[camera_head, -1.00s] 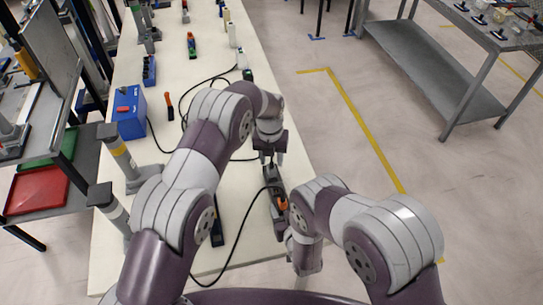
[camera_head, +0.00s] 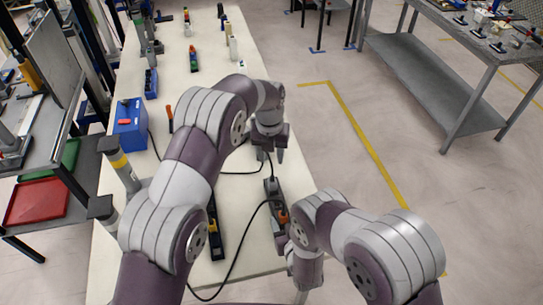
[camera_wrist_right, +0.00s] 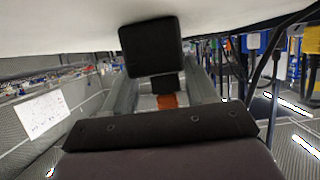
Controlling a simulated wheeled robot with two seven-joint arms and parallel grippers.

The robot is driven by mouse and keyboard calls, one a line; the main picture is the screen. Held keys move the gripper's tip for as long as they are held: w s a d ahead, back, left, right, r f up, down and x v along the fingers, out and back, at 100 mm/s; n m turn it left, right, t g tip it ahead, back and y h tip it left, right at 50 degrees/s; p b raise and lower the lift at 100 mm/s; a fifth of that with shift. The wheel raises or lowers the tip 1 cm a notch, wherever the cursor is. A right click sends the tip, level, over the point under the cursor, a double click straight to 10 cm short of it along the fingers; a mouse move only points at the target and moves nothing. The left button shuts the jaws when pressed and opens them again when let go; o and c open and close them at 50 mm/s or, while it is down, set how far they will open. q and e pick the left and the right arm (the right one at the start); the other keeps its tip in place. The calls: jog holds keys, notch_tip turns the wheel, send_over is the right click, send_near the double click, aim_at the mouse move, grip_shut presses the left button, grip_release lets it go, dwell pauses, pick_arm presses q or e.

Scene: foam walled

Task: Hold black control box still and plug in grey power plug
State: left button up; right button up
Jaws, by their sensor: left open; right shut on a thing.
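The black control box (camera_head: 272,190) lies near the table's right edge in the head view, dark and narrow with an orange part (camera_head: 283,217) at its near end. My right gripper (camera_head: 286,236) is shut at that near end. In the right wrist view a black block (camera_wrist_right: 152,45) and an orange piece (camera_wrist_right: 167,100) show between its fingers (camera_wrist_right: 165,90). My left gripper (camera_head: 271,157) is open above the far end of the box, its fingers pointing down. A dark cable runs down between or behind these fingers. The grey power plug cannot be told apart at this size.
A black cable (camera_head: 240,245) loops across the table (camera_head: 240,205). Bottles stand farther back.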

jog(key=shift+s+f, duration=0.1)
jog(key=o, duration=1.3)
